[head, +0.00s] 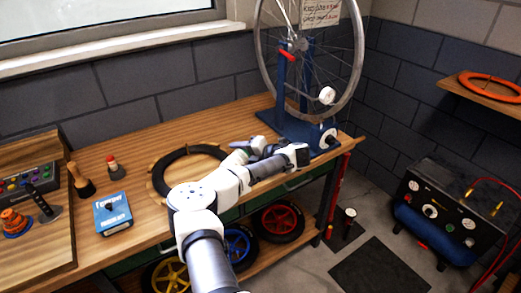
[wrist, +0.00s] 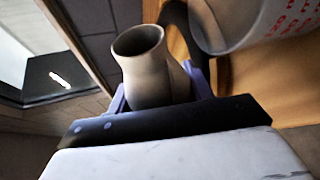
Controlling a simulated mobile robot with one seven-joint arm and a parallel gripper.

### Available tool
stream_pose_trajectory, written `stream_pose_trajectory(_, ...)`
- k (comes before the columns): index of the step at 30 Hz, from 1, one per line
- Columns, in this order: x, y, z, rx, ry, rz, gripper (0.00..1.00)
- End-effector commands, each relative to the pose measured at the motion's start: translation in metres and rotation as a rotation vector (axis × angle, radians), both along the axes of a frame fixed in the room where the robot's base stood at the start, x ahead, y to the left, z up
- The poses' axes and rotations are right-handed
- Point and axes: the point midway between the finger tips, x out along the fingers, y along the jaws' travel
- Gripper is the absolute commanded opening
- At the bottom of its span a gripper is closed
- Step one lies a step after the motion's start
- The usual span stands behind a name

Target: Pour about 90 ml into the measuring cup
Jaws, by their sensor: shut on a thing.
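In the wrist view my gripper (wrist: 160,92) is shut on a grey-beige vessel (wrist: 145,62) with a round open mouth and a narrowed neck. I cannot see any liquid in it. The measuring cup (wrist: 245,22), clear to whitish with red markings, is at the top right of that view, close beside the vessel; it is cut off by the frame edge. I cannot tell how much it holds. In the head view my gripper (head: 262,149) is over the bench's right part, just right of the tyre; the vessel and cup there are small and partly hidden by my arm.
A black tyre (head: 165,170) lies on the wooden bench (head: 130,155). A blue box (head: 113,214) and a small red-topped bottle (head: 114,167) stand left. A blue wheel stand (head: 285,125) holding a wheel (head: 258,55) stands behind right. A black compressor-like unit (head: 440,205) is on the floor.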

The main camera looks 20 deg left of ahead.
Motion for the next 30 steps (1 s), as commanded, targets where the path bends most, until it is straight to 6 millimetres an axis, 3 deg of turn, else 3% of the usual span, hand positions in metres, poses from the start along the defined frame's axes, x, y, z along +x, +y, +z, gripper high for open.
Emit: stream_pose_trajectory(30,0.0041,-0.0017,0.0070,0.037,0.085,0.000,0.23)
